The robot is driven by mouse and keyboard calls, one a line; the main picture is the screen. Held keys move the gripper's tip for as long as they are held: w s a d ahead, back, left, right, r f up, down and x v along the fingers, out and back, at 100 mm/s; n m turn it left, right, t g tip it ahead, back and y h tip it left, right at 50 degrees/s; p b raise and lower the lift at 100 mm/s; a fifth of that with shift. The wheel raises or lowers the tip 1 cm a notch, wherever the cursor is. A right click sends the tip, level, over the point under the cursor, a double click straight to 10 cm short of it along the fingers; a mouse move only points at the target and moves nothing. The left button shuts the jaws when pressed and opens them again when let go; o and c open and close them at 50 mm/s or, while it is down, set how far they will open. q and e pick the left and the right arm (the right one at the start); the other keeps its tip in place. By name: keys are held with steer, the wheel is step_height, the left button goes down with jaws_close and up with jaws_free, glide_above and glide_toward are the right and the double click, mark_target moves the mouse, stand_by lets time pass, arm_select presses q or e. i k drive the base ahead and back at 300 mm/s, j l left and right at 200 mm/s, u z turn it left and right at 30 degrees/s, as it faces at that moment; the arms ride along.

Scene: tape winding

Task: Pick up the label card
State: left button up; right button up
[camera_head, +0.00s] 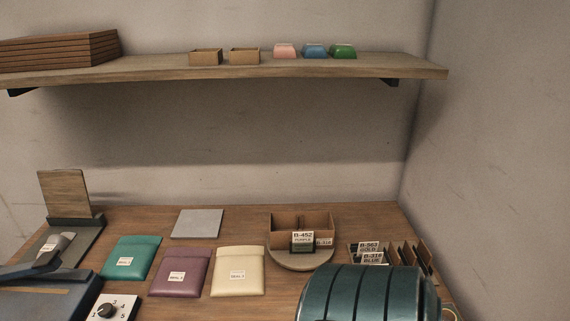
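Several small label cards with printed codes show at the right of the desk. A card reading B-452 PURPLE (303,241) stands upright at the front of a brown divided box (318,220) on a round base (300,259). A smaller B-318 label (324,241) is beside it. Cards reading B-563 GOLD (368,247) and B-318 BLUE (373,259) stand in a slotted wooden rack (416,252), partly hidden by a teal ribbed cylinder. Which one is the task's label card I cannot tell.
Green (132,251), purple (180,279) and cream (238,279) pouches and a grey square (198,223) lie on the desk. A dial box (112,308) is front left. A shelf (150,73) hangs above.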

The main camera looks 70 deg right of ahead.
mark_target(297, 236)
steer(key=z, duration=2.25)
